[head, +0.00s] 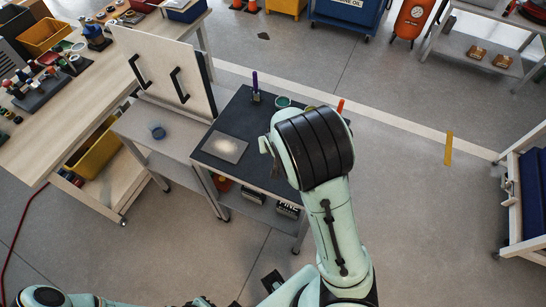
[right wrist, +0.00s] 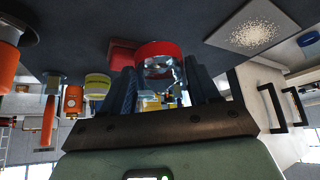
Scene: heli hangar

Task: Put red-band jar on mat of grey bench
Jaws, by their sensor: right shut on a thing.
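The red-band jar (right wrist: 160,50) is clear with a red band and sits between the two dark fingers of my right gripper (right wrist: 163,82), which is shut on it. I cannot tell whether the jar touches the bench top. The mat (head: 222,147), a grey square with a pale speckled middle, lies bare on the left part of the grey bench (head: 238,120). It also shows at upper right in the right wrist view (right wrist: 246,32), apart from the jar. In the head view my right arm hides the jar and most of the gripper. My left gripper does not show.
A purple-topped tool (head: 255,87) and a green round container (head: 283,102) stand at the bench's far side. An orange item (head: 340,106) shows behind my arm. A lower grey table (head: 165,130) with an upright panel (head: 165,70) adjoins on the left.

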